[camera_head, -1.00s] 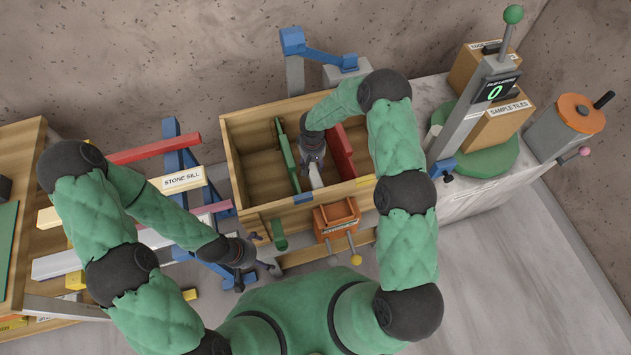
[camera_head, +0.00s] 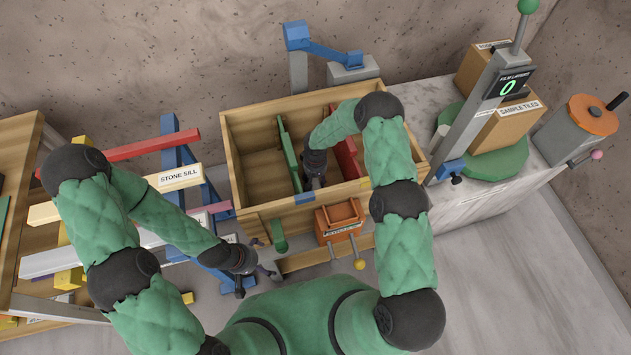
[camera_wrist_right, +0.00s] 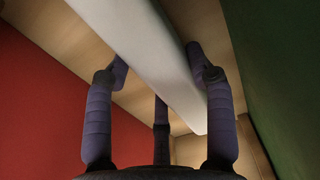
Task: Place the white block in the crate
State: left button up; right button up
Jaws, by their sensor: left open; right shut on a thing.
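The white block (camera_wrist_right: 150,50) shows in the right wrist view as a long pale bar between the fingers of my right gripper (camera_wrist_right: 160,82). That gripper is shut on it. In the head view my right gripper (camera_head: 317,184) reaches down inside the wooden crate (camera_head: 262,214), between a green panel (camera_head: 289,155) and a red panel (camera_head: 346,158). The block is hard to make out there, hidden by the gripper and the crate's front wall. Whether it touches the crate floor cannot be told. My left gripper (camera_head: 258,282) is open and empty, outside the crate at its front left.
An orange holder (camera_head: 340,218) with handles sits at the crate's front. A blue-armed stand (camera_head: 297,60) is behind it. A rack with long bars and a stone sill (camera_head: 181,178) is left. A gauge post (camera_head: 487,100) and boxes stand right on the marble slab (camera_head: 470,205).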

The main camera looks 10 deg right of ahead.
jog(key=shift+f, duration=0.9)
jog(key=shift+f+b, duration=0.15)
jog(key=shift+b, duration=0.15)
jog(key=o, duration=0.9)
jog(key=shift+o, duration=0.2)
jog(key=shift+r+p, duration=0.3)
notch_tip(320, 180, up, 12)
jog(key=p, duration=0.3)
jog(key=shift+f, duration=0.1)
